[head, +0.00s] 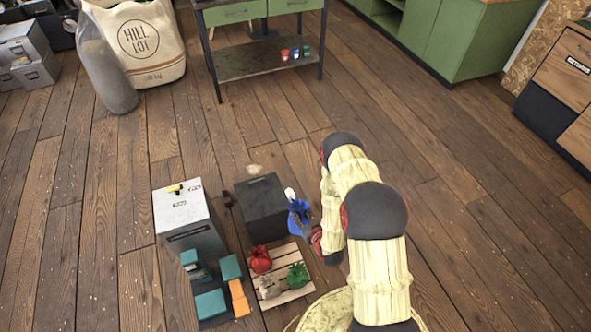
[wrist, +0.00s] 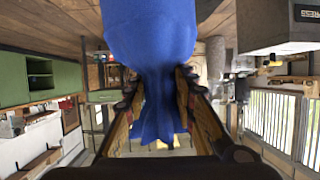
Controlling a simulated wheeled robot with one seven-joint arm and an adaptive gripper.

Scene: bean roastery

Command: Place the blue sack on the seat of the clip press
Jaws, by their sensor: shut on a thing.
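The blue sack (head: 298,212) is in my gripper (head: 306,230), off the floor beside a dark grey box-like unit (head: 266,208). In the wrist view, the two fingers of my gripper (wrist: 157,80) are shut on the narrow neck of the blue sack (wrist: 150,30), whose full body extends past the fingertips. A small white piece (head: 290,194) shows just above the sack; I cannot tell what it belongs to. The dark unit may be the clip press, but its seat cannot be made out. Whether the sack touches the unit is unclear.
A wooden pallet (head: 294,296) holds red (head: 261,260), green (head: 297,276) and beige (head: 269,287) sacks. Open wooden floor lies right and behind.

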